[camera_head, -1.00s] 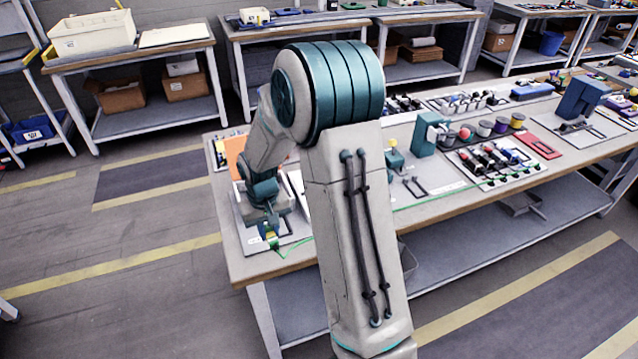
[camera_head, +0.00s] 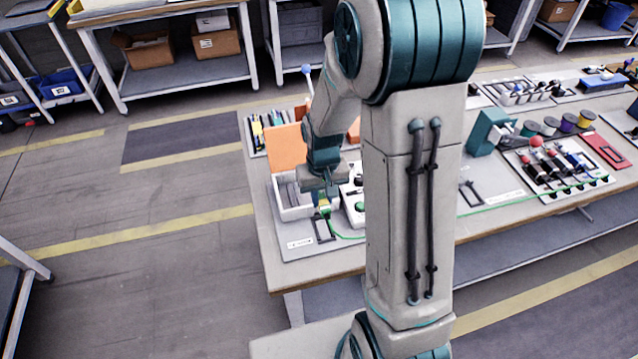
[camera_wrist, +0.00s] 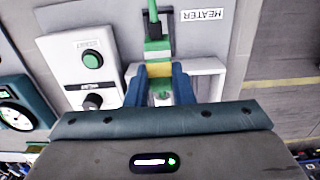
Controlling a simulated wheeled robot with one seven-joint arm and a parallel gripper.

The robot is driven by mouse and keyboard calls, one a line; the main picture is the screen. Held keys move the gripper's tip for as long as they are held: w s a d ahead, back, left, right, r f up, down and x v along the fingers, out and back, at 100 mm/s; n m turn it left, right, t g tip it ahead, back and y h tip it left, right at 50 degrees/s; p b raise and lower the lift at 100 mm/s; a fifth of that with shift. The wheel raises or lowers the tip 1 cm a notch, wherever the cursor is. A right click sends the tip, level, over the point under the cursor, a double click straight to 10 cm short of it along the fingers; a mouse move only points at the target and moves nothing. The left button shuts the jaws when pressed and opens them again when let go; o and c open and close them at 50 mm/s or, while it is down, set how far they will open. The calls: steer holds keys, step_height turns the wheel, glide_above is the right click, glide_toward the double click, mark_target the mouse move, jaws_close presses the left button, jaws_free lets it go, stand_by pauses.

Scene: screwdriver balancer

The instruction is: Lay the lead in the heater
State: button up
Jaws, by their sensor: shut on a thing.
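My gripper (camera_wrist: 158,86) has its blue fingers closed on the lead's green and yellow plug (camera_wrist: 156,58). The lead's green cable (camera_wrist: 152,12) runs up out of the wrist view. In the head view my gripper (camera_head: 325,204) hangs over the near left of the bench, and the cable (camera_head: 345,236) trails right along it. A HEATER label (camera_wrist: 202,15) and a white wall (camera_wrist: 206,76) show beside the fingers. The fingers hide part of the plug.
A white control panel (camera_wrist: 88,68) with a green button and black knob stands beside the gripper. A dark rectangular outline (camera_head: 323,230) lies on the plate below. The floor left of the bench is clear.

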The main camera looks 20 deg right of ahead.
steer(key=shift+s+f+b, duration=0.15)
steer(key=shift+f+b, duration=0.35)
steer(key=shift+f, duration=0.25)
step_height(320, 180, down, 6)
steer(key=b, duration=0.4)
steer(key=shift+b, duration=0.35)
steer(key=shift+f+b, duration=0.6)
steer(key=shift+b, duration=0.05)
stand_by(0.4)
steer(key=o, duration=1)
steer(key=shift+r, duration=0.15)
step_height(320, 180, up, 14)
steer(key=shift+f, duration=0.2)
